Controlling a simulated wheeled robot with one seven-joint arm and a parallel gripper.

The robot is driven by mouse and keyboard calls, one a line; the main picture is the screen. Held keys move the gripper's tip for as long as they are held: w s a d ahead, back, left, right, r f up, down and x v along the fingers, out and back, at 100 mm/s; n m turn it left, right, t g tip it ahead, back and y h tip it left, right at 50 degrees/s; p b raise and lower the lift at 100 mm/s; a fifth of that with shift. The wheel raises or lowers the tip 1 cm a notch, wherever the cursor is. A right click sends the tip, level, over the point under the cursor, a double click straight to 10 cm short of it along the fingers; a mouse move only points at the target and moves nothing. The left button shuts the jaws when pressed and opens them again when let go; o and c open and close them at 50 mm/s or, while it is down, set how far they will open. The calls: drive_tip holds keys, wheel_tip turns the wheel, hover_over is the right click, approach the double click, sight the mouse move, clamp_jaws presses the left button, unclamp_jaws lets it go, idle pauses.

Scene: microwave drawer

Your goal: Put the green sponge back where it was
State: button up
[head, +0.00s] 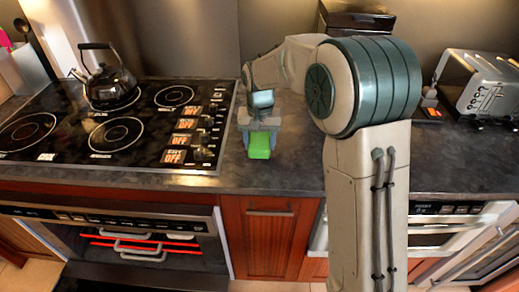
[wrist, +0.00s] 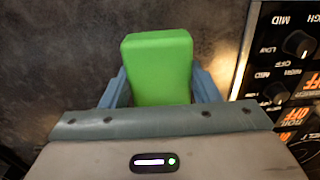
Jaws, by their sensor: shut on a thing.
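The green sponge (head: 259,146) is a bright green block at my gripper, over the dark counter just right of the stove. My gripper (head: 258,135) points down and is shut on it. In the wrist view the sponge (wrist: 159,66) sits between the two blue-grey fingers of my gripper (wrist: 160,88), and its far end sticks out beyond them. I cannot tell whether the sponge touches the counter. My arm hides part of the counter behind and to the right.
The stove (head: 130,125) with knobs on its right side carries a black kettle (head: 108,78). A toaster (head: 478,85) stands at the far right. The dark counter (head: 290,170) around the gripper is clear. The oven (head: 130,240) below left is open, with a red-edged rack showing.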

drive_tip(key=shift+f+p, duration=0.3)
drive_tip(key=shift+f, duration=1.7)
drive_tip(key=shift+f, duration=0.2)
drive_tip(key=o, duration=1)
drive_tip(key=shift+c, duration=0.2)
drive_tip(key=shift+r, duration=0.1)
